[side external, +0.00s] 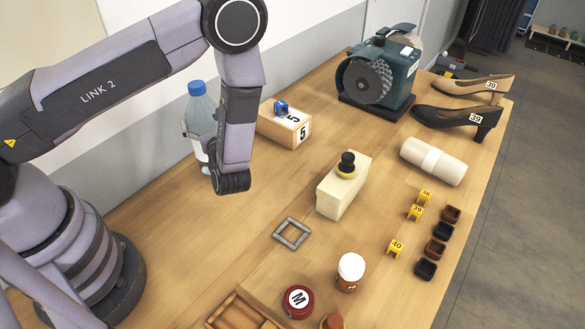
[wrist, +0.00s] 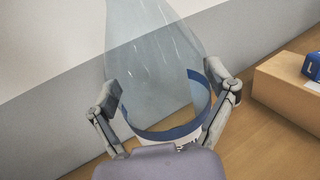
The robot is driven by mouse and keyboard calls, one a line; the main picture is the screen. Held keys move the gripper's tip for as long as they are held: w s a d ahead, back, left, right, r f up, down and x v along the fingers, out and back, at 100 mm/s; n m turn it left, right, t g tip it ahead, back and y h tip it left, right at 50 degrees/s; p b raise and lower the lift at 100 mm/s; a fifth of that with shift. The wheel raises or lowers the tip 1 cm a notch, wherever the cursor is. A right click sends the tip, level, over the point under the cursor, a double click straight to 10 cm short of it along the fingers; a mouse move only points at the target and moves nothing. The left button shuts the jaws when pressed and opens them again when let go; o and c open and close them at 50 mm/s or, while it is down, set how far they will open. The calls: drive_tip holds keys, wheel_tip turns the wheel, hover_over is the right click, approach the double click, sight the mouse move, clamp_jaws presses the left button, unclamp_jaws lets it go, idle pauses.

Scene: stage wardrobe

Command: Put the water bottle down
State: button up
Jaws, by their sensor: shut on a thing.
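The water bottle (side external: 198,118) is clear with a blue cap and a pale label, and it looks upright at the back left of the table in the side view. My wrist partly covers it there, and whether its base touches the wood cannot be told. In the wrist view the clear bottle (wrist: 152,55) with a blue band stands between the two fingers of my gripper (wrist: 165,85). My gripper is shut on the bottle, one finger on each side. The side view hides the fingers behind my wrist.
A cream block (side external: 343,187) with a black knob is nearer the camera. Bare wood (side external: 180,215) lies in front of the bottle.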

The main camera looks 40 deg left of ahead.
drive_tip(key=shift+f, duration=0.75)
drive_tip(key=o, duration=1)
drive_tip(key=shift+f, duration=0.1)
drive_tip(key=shift+o, duration=0.2)
